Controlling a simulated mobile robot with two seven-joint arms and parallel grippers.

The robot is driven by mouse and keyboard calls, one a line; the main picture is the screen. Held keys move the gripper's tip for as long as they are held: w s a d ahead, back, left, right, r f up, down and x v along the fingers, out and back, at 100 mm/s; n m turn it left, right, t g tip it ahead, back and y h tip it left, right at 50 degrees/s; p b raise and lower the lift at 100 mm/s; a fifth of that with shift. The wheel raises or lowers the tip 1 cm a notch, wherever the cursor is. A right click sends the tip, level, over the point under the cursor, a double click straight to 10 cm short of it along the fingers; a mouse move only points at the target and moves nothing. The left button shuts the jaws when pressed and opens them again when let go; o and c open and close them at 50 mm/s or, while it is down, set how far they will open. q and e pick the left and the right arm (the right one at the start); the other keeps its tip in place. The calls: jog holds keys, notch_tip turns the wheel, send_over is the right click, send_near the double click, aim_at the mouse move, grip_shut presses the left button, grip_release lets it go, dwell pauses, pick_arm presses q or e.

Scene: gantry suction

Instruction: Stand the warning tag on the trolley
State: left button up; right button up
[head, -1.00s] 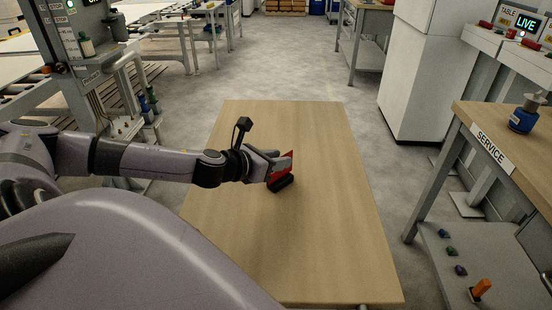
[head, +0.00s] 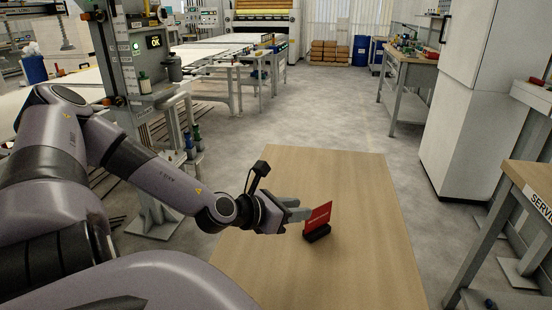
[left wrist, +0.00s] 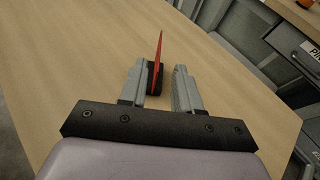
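The red warning tag (head: 317,216) stands upright in its black base (head: 317,234) on the light wooden top of the trolley (head: 352,185). My left gripper (head: 300,208) is just left of the tag in the head view, with its fingers pointing at it. In the left wrist view my left gripper (left wrist: 159,66) is open. There the tag (left wrist: 158,55) shows edge-on between the fingers, nearer the left finger, and a gap shows on its right. Whether the left finger touches it I cannot tell. My right gripper is out of view.
The trolley top around the tag is bare. A service table (head: 533,185) stands at the right and a tall white cabinet (head: 480,100) behind it. A machine post (head: 135,110) stands at the left, beyond my left arm. Grey floor is free behind the trolley.

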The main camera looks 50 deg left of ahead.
pick_arm(q)
jog(key=shift+p+v, duration=0.35)
jog(key=shift+v, duration=2.4)
